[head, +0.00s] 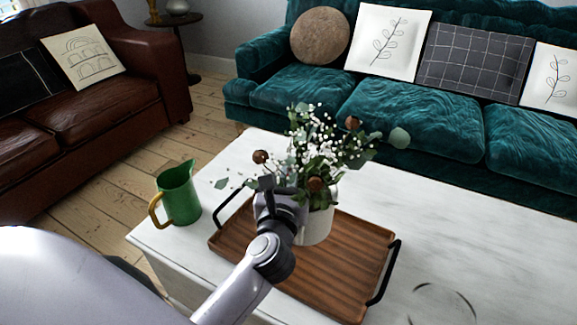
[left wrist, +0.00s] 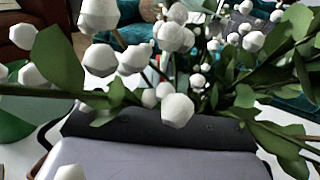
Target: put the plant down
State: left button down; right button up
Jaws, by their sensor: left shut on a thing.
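The plant (head: 325,150) has white blossoms, green leaves and brown round heads, in a white pot (head: 317,226). The pot is at the wooden tray (head: 345,262) on the white table; whether it touches the tray or hangs just above it I cannot tell. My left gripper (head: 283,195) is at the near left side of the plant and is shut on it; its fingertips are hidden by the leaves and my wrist. In the left wrist view, white blossoms (left wrist: 177,110) and leaves fill the space in front of my gripper. My right gripper is not in view.
A green pitcher (head: 180,193) with a yellow handle stands left of the tray. The tray has black handles (head: 384,274). A clear glass rim (head: 440,300) shows at the lower right. The white table (head: 480,225) is bare at the right. Teal and brown sofas stand behind.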

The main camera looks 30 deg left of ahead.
pick_arm(q)
jog(key=shift+f+b, duration=0.7)
jog(key=shift+f, duration=0.7)
notch_tip(320, 180, down, 4)
jog(key=shift+r+b, duration=0.15)
jog(key=shift+b, duration=1)
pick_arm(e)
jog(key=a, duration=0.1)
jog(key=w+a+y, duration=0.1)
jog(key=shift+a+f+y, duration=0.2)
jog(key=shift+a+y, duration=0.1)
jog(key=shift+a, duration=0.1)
pick_arm(q)
jog(key=shift+f, duration=0.3)
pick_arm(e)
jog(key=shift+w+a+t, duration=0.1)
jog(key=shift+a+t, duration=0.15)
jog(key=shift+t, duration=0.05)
pick_arm(q)
jog(key=c, duration=1.6)
grip_release()
jog(key=shift+f+b, duration=0.3)
jog(key=shift+f, duration=0.1)
jog(key=shift+c, duration=0.2)
jog(key=o, duration=0.4)
